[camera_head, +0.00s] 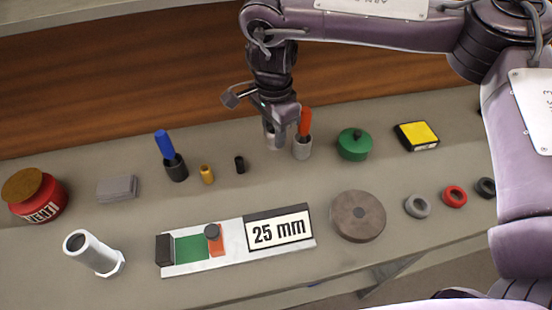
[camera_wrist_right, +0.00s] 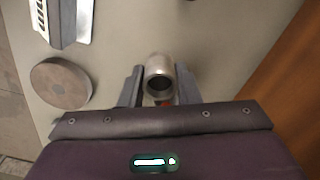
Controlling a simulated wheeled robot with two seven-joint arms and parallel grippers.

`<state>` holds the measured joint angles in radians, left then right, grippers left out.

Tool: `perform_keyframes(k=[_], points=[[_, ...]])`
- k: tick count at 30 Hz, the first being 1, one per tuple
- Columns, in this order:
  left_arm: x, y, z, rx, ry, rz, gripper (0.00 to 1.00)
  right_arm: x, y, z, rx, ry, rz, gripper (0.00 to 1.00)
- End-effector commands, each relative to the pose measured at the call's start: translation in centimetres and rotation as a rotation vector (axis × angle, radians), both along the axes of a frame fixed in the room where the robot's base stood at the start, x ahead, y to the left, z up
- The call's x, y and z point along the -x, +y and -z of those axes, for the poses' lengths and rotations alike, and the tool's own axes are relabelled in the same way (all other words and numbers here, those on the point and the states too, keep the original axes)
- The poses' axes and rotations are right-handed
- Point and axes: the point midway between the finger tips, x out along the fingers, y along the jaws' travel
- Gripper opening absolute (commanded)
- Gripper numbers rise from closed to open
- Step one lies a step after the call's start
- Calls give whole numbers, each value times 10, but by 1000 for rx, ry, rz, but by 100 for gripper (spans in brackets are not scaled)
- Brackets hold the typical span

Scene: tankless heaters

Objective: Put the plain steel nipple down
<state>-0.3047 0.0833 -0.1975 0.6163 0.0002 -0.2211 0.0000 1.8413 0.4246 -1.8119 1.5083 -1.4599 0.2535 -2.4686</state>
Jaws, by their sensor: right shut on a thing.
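The plain steel nipple is a short, hollow grey cylinder. In the right wrist view the nipple (camera_wrist_right: 159,76) stands between the two fingers, its open end facing the camera. My right gripper (camera_wrist_right: 158,88) is shut on it. In the head view my right gripper (camera_head: 276,121) points down at the back middle of the bench, and the nipple (camera_head: 270,141) shows partly below it, at or just above the bench top. I cannot tell whether it touches the bench. My left gripper is not in view.
A grey holder with a red handle (camera_head: 304,124) stands just right of the gripper. A black ring (camera_head: 239,164), brass piece (camera_head: 207,175) and blue-handled holder (camera_head: 176,168) are left. The 25 mm gauge (camera_head: 228,241), a round brown disc (camera_head: 357,216) and a white pipe (camera_head: 95,254) lie in front.

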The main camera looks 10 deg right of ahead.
Motion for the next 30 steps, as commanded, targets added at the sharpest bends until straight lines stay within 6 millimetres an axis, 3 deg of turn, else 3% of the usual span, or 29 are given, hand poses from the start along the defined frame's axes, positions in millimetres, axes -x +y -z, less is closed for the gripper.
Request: perform_keyframes(k=[1, 4, 18, 30], points=[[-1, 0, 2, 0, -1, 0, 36, 2, 0, 16, -2, 7, 2, 2], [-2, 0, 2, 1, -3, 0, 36, 1, 0, 36, -2, 5, 2, 2], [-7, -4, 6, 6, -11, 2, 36, 0, 0, 90, -1, 2, 2, 2], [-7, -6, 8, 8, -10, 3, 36, 0, 0, 96, 1, -1, 1, 2]])
